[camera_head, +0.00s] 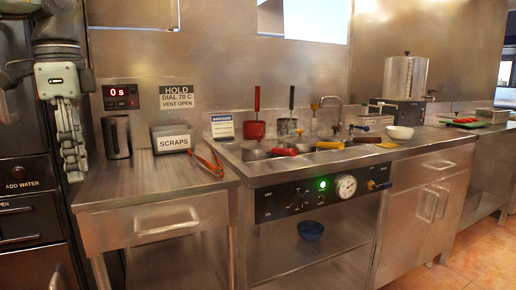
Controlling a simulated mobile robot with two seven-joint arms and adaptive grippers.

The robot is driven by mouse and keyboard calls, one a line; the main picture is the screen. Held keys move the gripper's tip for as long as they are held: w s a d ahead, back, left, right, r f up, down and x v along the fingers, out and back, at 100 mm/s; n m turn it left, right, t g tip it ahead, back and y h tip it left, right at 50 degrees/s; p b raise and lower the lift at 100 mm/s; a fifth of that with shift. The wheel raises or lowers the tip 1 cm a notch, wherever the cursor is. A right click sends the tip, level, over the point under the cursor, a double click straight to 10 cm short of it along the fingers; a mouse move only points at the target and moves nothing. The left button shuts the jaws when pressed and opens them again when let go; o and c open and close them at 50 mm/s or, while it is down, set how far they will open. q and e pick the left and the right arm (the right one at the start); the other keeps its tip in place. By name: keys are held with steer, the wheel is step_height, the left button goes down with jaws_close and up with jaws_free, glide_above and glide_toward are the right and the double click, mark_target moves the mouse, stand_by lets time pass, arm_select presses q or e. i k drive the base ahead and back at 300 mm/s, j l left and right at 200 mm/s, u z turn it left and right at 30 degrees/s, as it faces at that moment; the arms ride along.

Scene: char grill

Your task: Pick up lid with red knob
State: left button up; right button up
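I cannot clearly make out a lid with a red knob. Red shows on a pot (254,129) at the back left of the cooking counter and on a handle (284,151) near its front edge. A metal pan (253,150) lies beside that handle; whether any lid covers it is too small to tell. My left gripper (73,158) hangs pointing down at the far left, well apart from the pots. Its fingers look close together, with nothing visible between them, but their opening is unclear. My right gripper is out of view.
Red tongs (206,163) lie on the left counter (135,180), near a scraps bin (172,139) and a metal pitcher (117,137). The left counter's front is clear.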

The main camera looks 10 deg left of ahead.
mark_target(259, 145)
steer(key=i+j+z, duration=0.3)
steer(key=i, duration=0.25)
steer(key=i+j+z, duration=0.3)
steer(key=i, duration=0.2)
steer(key=i+j+z, duration=0.25)
steer(key=i, duration=0.25)
